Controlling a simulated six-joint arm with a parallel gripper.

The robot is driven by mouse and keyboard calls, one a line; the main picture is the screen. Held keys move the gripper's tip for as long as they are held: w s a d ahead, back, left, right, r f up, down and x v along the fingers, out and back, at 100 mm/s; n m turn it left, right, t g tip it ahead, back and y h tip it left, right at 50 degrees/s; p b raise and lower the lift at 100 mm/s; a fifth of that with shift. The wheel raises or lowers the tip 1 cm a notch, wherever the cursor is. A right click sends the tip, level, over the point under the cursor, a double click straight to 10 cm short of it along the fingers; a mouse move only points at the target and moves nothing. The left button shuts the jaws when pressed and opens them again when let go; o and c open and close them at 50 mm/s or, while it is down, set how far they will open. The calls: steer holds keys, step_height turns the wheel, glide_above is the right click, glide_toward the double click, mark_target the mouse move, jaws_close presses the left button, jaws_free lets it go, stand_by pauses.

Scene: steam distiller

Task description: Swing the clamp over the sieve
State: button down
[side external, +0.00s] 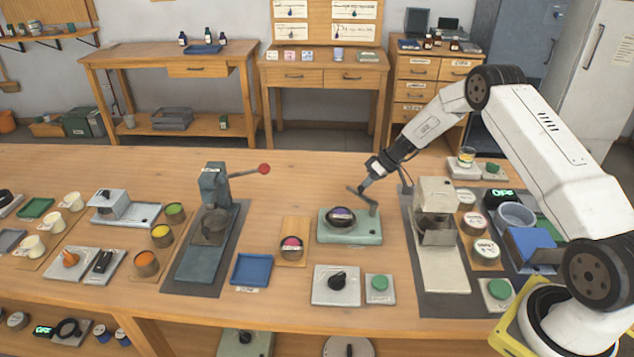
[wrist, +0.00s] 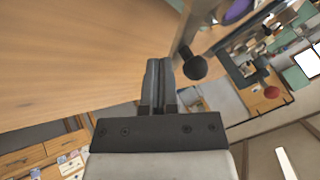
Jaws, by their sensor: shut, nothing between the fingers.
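The sieve (side external: 341,224) is a dark round dish with purple contents, on a pale green base (side external: 350,238) in the side view. The clamp (side external: 367,201) is a thin grey arm on a post at the base's right; it points back and left, behind the sieve rather than across it. In the wrist view the clamp ends in a black ball knob (wrist: 194,67), and purple contents show at the top. My gripper (side external: 364,184) points down at the clamp. Its fingers (wrist: 158,75) are shut and empty, close beside the knob; I cannot tell whether they touch.
A grey press with a red-knobbed lever (side external: 263,169) stands to the left. A beige machine (side external: 436,210) stands close on the right. A dark-knob panel (side external: 337,285) and green button (side external: 379,283) lie in front. The table behind the sieve is clear.

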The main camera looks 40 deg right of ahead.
mark_target(354, 189)
steer(key=n, duration=0.1)
steer(key=a+n+g, duration=0.1)
steer(key=shift+w+a+n+y, duration=0.25)
steer(key=shift+w+n+y, duration=0.05)
steer(key=shift+y, duration=0.1)
steer(key=a+n+g, duration=0.2)
steer(key=n, duration=0.1)
steer(key=shift+a+n+g+y, duration=0.1)
steer(key=shift+n+g+y, duration=0.2)
steer(key=a+n+g, duration=0.2)
steer(key=n, duration=0.1)
steer(key=shift+s+n, duration=0.2)
steer(key=shift+n, duration=0.1)
steer(key=shift+s+a+n+g+h, duration=0.25)
steer(key=shift+a+n+g, duration=0.25)
steer(key=shift+n, duration=0.3)
steer(key=shift+s+a+n+g+h, duration=0.15)
steer(key=shift+s+a+n+g, duration=0.1)
steer(key=shift+n+g, duration=0.45)
steer(key=shift+v, duration=3.85)
steer(key=shift+r, duration=0.1)
